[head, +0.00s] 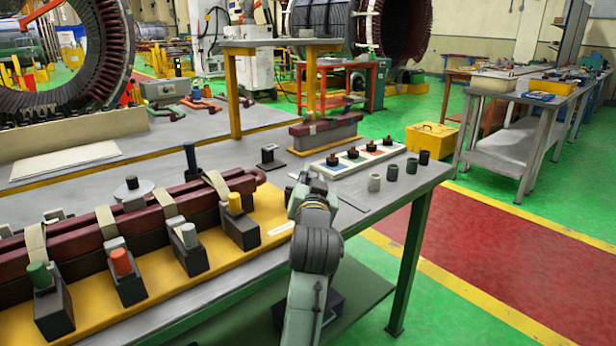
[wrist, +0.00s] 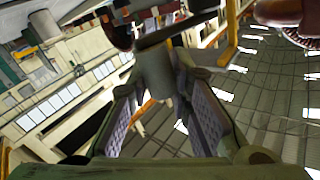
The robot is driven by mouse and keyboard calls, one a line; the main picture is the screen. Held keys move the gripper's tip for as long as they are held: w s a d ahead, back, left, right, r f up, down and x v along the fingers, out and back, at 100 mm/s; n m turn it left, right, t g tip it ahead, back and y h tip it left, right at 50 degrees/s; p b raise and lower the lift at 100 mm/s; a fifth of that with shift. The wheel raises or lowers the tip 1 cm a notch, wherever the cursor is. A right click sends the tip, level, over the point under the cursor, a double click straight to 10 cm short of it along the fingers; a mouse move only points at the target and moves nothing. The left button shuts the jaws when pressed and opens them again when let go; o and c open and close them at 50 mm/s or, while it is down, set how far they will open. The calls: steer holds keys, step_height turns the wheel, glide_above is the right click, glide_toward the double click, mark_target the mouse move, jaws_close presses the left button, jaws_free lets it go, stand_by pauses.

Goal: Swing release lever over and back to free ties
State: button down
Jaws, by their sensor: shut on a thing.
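Dark red coil bars (head: 145,215) lie in a yellow-based fixture (head: 265,215) on the bench, with beige ties (head: 163,203) around them. My gripper (head: 312,183) is beyond the fixture's right end, above the bench. In the wrist view my gripper (wrist: 160,120) has a finger on each side of a grey cylindrical piece (wrist: 156,72) and is shut on it. I cannot tell whether this piece is the release lever.
A white tray (head: 345,160) with several dark knobs and several small cups (head: 393,172) stand right of my gripper. A small dark block (head: 268,157) and another red coil piece (head: 325,133) are behind it.

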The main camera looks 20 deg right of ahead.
steer(key=shift+w+d+n+y, duration=0.3)
steer(key=shift+w+n+y, duration=0.25)
steer(key=shift+n+y, duration=1.05)
steer(key=shift+w+d+n+y, duration=0.45)
steer(key=shift+n+y, duration=0.4)
steer(key=shift+y, duration=1.35)
steer(key=shift+w+d+n+y, duration=0.2)
steer(key=shift+w+n+y, duration=0.4)
steer(key=shift+n+y, duration=1)
steer(key=shift+m+y, duration=0.35)
steer(key=shift+y, duration=0.15)
steer(key=c, duration=1.4)
jaws_free()
steer(key=shift+c, duration=0.2)
steer(key=v, duration=1.2)
steer(key=shift+a+f, duration=0.1)
